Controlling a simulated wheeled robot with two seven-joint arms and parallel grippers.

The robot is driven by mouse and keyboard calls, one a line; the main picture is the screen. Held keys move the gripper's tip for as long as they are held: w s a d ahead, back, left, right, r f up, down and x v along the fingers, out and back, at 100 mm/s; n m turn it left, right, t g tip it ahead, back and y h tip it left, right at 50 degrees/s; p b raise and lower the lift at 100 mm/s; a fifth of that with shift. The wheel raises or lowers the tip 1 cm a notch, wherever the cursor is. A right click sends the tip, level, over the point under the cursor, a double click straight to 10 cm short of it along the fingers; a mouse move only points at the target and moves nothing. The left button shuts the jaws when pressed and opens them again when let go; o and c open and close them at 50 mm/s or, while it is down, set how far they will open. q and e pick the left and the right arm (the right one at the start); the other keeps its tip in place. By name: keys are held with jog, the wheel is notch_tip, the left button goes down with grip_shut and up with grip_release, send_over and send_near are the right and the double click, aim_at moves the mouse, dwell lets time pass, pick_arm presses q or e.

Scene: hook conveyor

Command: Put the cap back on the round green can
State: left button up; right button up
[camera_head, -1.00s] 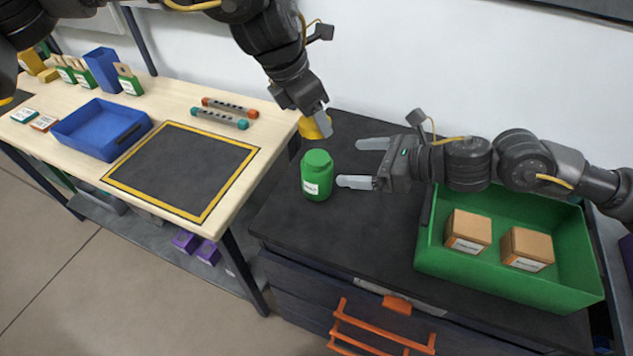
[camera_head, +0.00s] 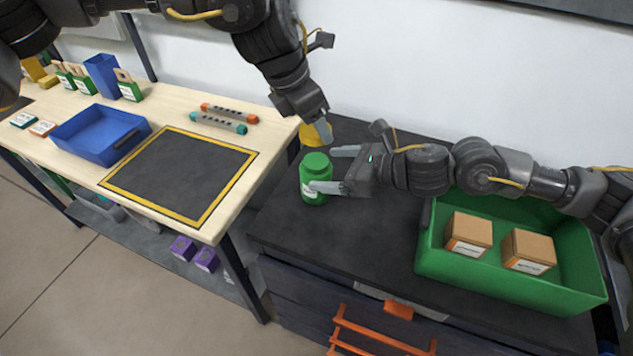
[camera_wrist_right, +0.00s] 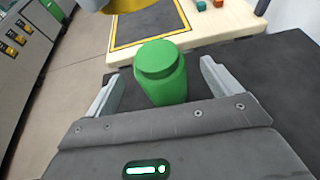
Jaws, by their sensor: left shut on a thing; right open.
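The round green can (camera_head: 314,178) stands upright on the dark cabinet top. Its top looks plain green, and in the right wrist view the can (camera_wrist_right: 162,80) sits between my fingers, apart from both. My right gripper (camera_head: 332,170) is open, with its fingers at the can's right side and one overlapping the can in the head view. My left gripper (camera_head: 320,132) is shut on a yellow round piece (camera_head: 309,136), likely the cap, held behind and above the can. The yellow piece is partly hidden by the fingers; its edge also shows at the top of the right wrist view (camera_wrist_right: 130,5).
A green crate (camera_head: 510,288) with two brown boxes (camera_head: 468,235) stands right on the cabinet. The wooden table at left holds a yellow-bordered dark mat (camera_head: 180,175), a blue tray (camera_head: 100,130) and two rods (camera_head: 230,112). Free cabinet top lies in front of the can.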

jog(key=shift+x, duration=2.75)
jog(key=c, duration=1.5)
pick_arm(q)
send_over(324, 157)
jog(key=s+a, duration=0.1)
jog(key=a, duration=0.1)
jog(key=shift+s+f, duration=0.1)
jog(key=shift+f, duration=2.25)
pick_arm(e)
jog(key=shift+o, duration=0.2)
pick_arm(q)
jog(key=shift+f, duration=0.15)
